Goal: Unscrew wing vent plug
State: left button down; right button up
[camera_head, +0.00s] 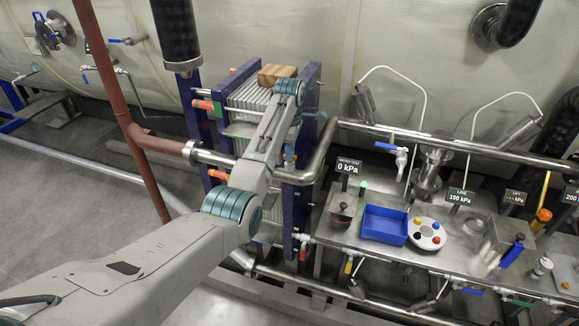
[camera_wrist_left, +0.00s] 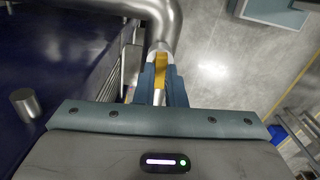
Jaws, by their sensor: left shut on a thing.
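The vent plug shows as a yellow wing (camera_wrist_left: 161,66) in the left wrist view, at the side of a bent steel pipe (camera_wrist_left: 158,20). My left gripper (camera_wrist_left: 160,80) has its two blue-grey fingers shut on this wing, one on each side. In the head view my left gripper (camera_head: 290,153) points down beside the bent pipe and the plate stack, and the plug cannot be made out there. The threads of the plug are hidden. My right gripper is not in view.
A wooden block (camera_head: 277,74) lies on top of the plate stack between blue end plates (camera_head: 312,95). To the right, a steel bench (camera_head: 345,232) carries a blue tray (camera_head: 384,225), a white round holder (camera_head: 427,233) and pressure signs. A red-brown pipe (camera_head: 118,105) stands left of my arm.

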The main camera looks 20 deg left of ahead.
pick_arm(q)
jog(key=c, duration=1.7)
grip_release()
jog(key=shift+r, duration=0.1)
jog(key=shift+r, duration=2.45)
